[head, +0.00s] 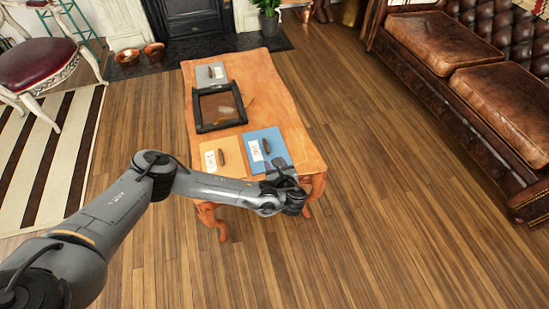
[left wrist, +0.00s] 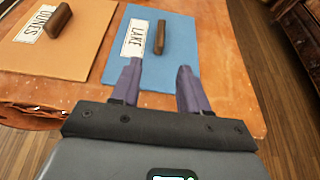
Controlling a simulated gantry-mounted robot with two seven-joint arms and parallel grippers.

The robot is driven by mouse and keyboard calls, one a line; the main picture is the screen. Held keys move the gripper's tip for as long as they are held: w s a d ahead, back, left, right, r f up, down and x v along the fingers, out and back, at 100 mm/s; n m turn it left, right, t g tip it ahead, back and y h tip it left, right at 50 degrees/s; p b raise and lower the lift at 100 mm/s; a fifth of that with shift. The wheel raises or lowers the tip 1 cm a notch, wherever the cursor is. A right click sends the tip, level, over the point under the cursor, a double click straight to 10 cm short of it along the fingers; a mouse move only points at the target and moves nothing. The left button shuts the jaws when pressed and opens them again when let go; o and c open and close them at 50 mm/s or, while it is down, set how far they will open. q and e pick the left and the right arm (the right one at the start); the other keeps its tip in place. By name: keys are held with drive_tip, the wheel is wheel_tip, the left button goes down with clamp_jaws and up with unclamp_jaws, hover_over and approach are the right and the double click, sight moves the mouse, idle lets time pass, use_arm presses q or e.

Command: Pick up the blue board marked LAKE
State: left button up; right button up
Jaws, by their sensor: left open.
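The blue board (head: 262,150) marked LAKE lies flat on the wooden table near its front right corner. It also shows in the left wrist view (left wrist: 185,33), with a white LAKE label and a dark brown upright handle (left wrist: 160,37). My left gripper (left wrist: 157,72) is open and empty, its two purple fingers pointing at the board's near edge. The handle lies ahead of the fingers, roughly in line with the gap between them. In the head view my left gripper (head: 284,176) is at the table's front edge, hiding the board's near corner. My right gripper is not in view.
A tan board (left wrist: 65,40) marked DUNES with its own handle lies left of the blue one. A black-framed tray (head: 219,127) and a grey board (head: 203,77) lie farther back on the table (head: 262,85). A leather sofa (head: 455,75) stands to the right across open floor.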

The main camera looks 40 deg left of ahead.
sight(267, 147)
use_arm(q)
drive_tip(key=b+x, duration=0.1)
drive_tip(key=x, duration=0.1)
drive_tip(key=b+x, duration=0.1)
drive_tip(key=x, duration=0.2)
drive_tip(key=shift+a+r, duration=0.2)
drive_tip(key=shift+a, duration=0.05)
drive_tip(key=shift+w+a+b, duration=0.25)
drive_tip(key=shift+a+b, duration=0.2)
drive_tip(key=shift+w+f+b, duration=0.2)
drive_tip(key=shift+f+b, duration=0.15)
drive_tip(key=shift+b, duration=0.05)
drive_tip(key=b+x, duration=0.3)
drive_tip(key=shift+w+a, duration=0.2)
drive_tip(key=shift+a, duration=0.2)
drive_tip(key=shift+w+a+b, duration=0.25)
drive_tip(key=shift+a+b, duration=0.05)
drive_tip(key=shift+b, duration=0.1)
clamp_jaws()
